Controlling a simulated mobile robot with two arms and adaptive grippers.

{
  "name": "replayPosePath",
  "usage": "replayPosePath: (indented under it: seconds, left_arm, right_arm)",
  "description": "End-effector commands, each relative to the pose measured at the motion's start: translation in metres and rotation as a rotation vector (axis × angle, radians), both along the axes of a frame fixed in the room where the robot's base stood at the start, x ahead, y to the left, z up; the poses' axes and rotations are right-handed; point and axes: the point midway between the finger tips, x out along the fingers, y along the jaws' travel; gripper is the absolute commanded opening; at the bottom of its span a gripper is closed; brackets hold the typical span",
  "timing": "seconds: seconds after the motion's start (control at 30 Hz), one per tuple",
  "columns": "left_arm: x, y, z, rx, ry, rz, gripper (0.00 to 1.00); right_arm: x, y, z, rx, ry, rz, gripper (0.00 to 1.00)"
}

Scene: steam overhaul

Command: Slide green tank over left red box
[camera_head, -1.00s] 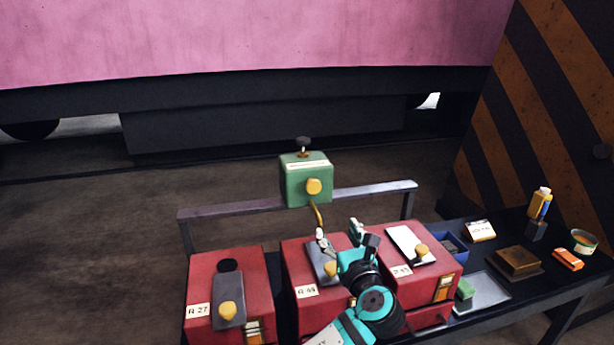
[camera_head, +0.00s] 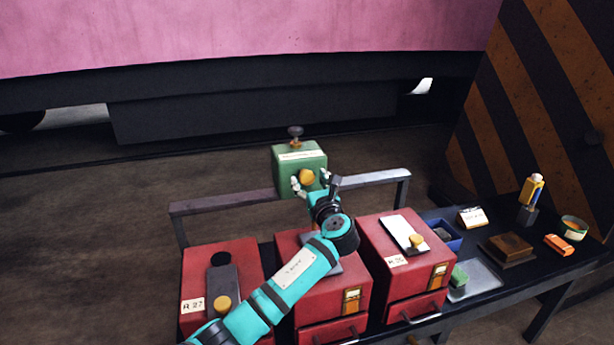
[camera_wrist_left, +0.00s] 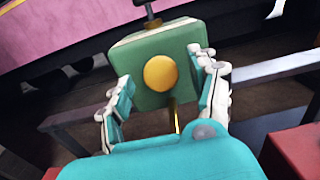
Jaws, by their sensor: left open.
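The green tank (camera_head: 289,158), a box with a yellow knob and a dark cap on top, sits at the grey rail behind the middle red box. It fills the centre of the left wrist view (camera_wrist_left: 150,50). My left gripper (camera_head: 311,187) is open in front of the tank, its fingers on either side of the yellow knob (camera_wrist_left: 161,73); I cannot tell whether they touch the tank. The left red box (camera_head: 233,258), labelled R 27, stands at the left end of the row with a grey plate and yellow knob on top. My right gripper is not in view.
The grey rail (camera_head: 225,204) runs behind the boxes. My left arm crosses the middle red box (camera_head: 329,297); the right red box (camera_head: 431,269) stands beside it. A blue bin (camera_head: 447,239), brown block (camera_head: 507,249) and small items lie on the dark bench at the right.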

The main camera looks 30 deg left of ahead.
Motion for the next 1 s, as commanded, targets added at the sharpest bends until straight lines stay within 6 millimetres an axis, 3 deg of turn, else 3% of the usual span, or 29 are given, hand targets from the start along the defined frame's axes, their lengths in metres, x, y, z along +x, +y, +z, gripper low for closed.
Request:
replayPosePath:
  seconds: [0.2, 0.57, 1.0]
  left_arm:
    - [0.016, 0.018, 0.0, 0.001, -0.001, 0.0, 0.61]
    - [0.019, 0.022, 0.0, -0.001, -0.001, 0.0, 0.61]
    - [0.019, 0.022, 0.0, 0.0, 0.0, 0.0, 0.03]
  right_arm:
    - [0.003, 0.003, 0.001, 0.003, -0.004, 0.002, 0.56]
    - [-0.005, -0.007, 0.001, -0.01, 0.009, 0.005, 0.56]
    - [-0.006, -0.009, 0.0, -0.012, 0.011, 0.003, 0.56]
